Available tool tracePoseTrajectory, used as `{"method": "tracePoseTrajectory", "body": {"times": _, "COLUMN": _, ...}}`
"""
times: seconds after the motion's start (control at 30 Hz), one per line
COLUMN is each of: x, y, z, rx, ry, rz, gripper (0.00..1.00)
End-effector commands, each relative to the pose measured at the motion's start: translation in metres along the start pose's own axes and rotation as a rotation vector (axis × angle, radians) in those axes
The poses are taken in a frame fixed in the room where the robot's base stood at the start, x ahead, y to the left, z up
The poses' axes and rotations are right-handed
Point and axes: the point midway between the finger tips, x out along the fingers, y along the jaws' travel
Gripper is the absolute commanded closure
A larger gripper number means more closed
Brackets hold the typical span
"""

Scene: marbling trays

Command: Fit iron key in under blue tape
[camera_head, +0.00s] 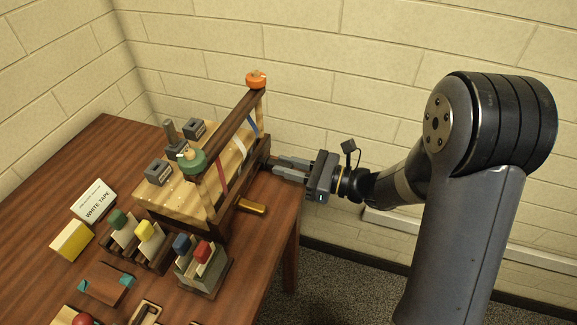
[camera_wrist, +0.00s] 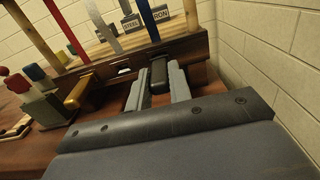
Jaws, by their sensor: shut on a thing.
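The dark iron key (camera_wrist: 158,73) is gripped between the two fingers of my gripper (camera_wrist: 157,82), its far end at the lower rail of the wooden rack (camera_wrist: 190,48). The blue tape (camera_wrist: 149,20) hangs on the rack almost straight above it. In the head view my gripper (camera_head: 275,169) is at the rack's far right end, close to the rail below the blue tape (camera_head: 252,125). The key cannot be made out there. I cannot tell how far the key's end is inside an opening.
A brass key (camera_head: 250,207) sticks out below the red tape (camera_head: 222,177). The white tape (camera_head: 238,148) hangs between red and blue. Grey labelled blocks (camera_head: 195,128) stand on the rack. A brick wall stands close on the right.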

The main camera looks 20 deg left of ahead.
Motion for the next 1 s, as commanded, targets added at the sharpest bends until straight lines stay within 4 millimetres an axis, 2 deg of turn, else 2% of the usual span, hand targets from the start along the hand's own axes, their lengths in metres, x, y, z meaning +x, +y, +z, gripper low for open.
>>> {"method": "tracePoseTrajectory", "body": {"times": 0.7, "x": 0.014, "y": 0.000, "z": 0.000, "rx": 0.001, "ry": 0.000, "rz": 0.000, "gripper": 1.00}}
{"method": "tracePoseTrajectory", "body": {"times": 0.73, "x": 0.014, "y": 0.000, "z": 0.000, "rx": 0.001, "ry": 0.000, "rz": 0.000, "gripper": 0.79}}
{"method": "tracePoseTrajectory", "body": {"times": 1.0, "x": 0.014, "y": 0.000, "z": 0.000, "rx": 0.000, "ry": 0.000, "rz": 0.000, "gripper": 0.57}}
